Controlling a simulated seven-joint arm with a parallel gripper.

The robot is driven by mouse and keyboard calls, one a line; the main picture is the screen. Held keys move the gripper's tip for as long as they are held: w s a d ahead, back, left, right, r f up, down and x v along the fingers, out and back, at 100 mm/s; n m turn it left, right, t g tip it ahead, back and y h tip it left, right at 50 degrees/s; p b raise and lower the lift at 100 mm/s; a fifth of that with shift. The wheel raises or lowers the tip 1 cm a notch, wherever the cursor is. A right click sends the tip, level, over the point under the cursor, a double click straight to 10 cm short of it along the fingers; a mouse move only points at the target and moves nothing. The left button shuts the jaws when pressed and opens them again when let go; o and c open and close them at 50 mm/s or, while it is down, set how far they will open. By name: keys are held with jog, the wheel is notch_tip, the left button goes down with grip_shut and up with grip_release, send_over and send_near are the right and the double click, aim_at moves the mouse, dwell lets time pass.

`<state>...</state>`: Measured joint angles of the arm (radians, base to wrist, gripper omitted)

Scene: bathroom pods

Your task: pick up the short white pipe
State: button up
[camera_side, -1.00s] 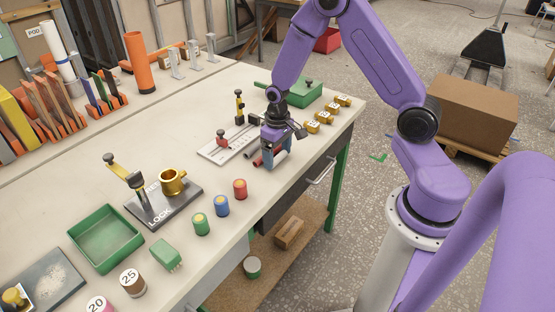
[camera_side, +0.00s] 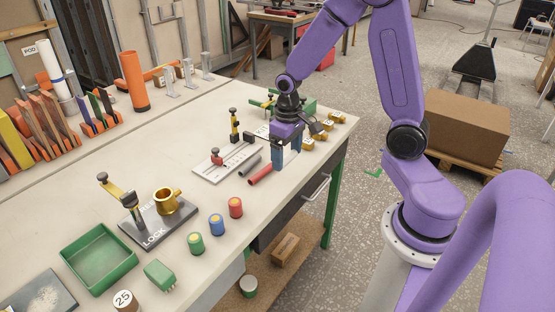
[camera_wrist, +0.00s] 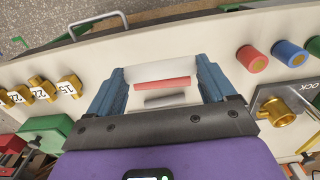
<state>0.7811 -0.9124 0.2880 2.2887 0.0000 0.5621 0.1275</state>
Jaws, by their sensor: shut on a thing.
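In the wrist view, the short white pipe (camera_wrist: 162,68) lies crosswise between the two blue fingers of my gripper (camera_wrist: 160,76), one finger at each end. My gripper is shut on it. In the side view, my gripper (camera_side: 286,158) is over the right part of the bench, just right of a red pipe (camera_side: 260,175) and a grey pipe (camera_side: 250,165). The white pipe is hard to make out there, largely hidden by the fingers. The red pipe (camera_wrist: 163,84) and grey pipe (camera_wrist: 165,100) also show below the white one in the wrist view.
A white plate with a red-knobbed clamp (camera_side: 218,163) is left of my gripper. Red (camera_side: 236,208), blue (camera_side: 217,225) and green (camera_side: 195,243) cylinders stand nearer the camera. Brass numbered fittings (camera_side: 308,145) line the right edge. A green tray (camera_side: 75,252) lies at left.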

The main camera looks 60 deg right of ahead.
jog(key=s+a+r, duration=0.1)
jog(key=s+r, duration=0.2)
jog(key=s, duration=0.5)
jog(key=g, duration=0.3)
send_over(273, 180)
jog(key=f, duration=0.8)
jog(key=shift+w+a+f, duration=0.1)
jog(key=shift+w+f, duration=0.1)
jog(key=shift+f, duration=0.05)
jog(key=shift+w+f, duration=0.15)
jog(key=shift+f, duration=0.05)
jog(key=shift+w+f, duration=0.15)
jog(key=shift+f, duration=1.55)
